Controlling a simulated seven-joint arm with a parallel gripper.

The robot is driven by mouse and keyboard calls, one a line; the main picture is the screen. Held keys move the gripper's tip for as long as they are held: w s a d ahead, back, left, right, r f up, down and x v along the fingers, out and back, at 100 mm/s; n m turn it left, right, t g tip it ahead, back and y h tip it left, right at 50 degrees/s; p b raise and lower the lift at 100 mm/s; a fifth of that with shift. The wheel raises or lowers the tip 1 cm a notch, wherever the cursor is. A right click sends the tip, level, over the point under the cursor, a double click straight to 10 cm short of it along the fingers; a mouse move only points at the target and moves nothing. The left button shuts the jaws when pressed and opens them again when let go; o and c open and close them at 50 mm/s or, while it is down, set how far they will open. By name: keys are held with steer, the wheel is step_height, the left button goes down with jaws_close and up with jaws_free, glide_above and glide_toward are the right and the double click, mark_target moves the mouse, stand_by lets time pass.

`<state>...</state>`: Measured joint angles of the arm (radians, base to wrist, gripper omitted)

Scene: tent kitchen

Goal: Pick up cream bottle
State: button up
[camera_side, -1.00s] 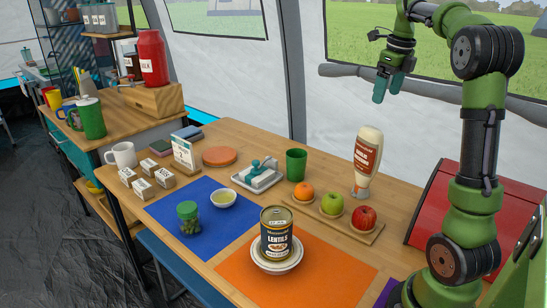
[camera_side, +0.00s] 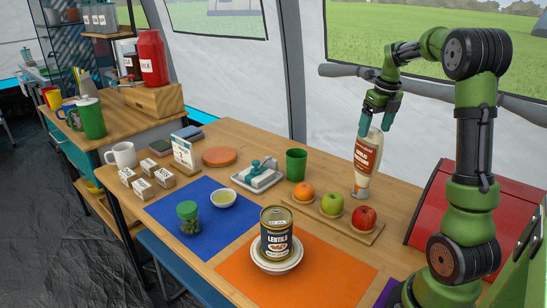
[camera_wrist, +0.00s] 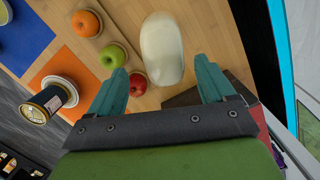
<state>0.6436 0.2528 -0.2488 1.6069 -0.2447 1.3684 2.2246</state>
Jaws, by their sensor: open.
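The cream bottle (camera_side: 366,162) is white with a brown label and stands upright on the wooden table behind the fruit board. In the wrist view its pale end (camera_wrist: 162,48) shows from above, ahead of the fingertips and between their lines. My gripper (camera_side: 376,122) is open, with its green fingers pointing down around the height of the bottle's top. In the side view the fingers overlap the upper part of the bottle, so I cannot tell whether they touch it. In the wrist view the open fingers (camera_wrist: 166,82) hold nothing.
A board (camera_side: 346,228) with an orange (camera_side: 303,191), a green apple (camera_side: 332,204) and a red apple (camera_side: 363,217) lies in front of the bottle. A lentils can (camera_side: 276,235) stands in a bowl. A green cup (camera_side: 296,165) stands left. A red box (camera_side: 470,210) is at right.

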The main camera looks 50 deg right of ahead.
glide_above(366, 163)
steer(key=w+d, duration=0.1)
steer(key=d, duration=0.2)
step_height(366, 163, down, 5)
steer(key=shift+a+r, duration=0.1)
steer(key=shift+c, duration=0.3)
jaws_close()
steer(key=shift+r, duration=0.1)
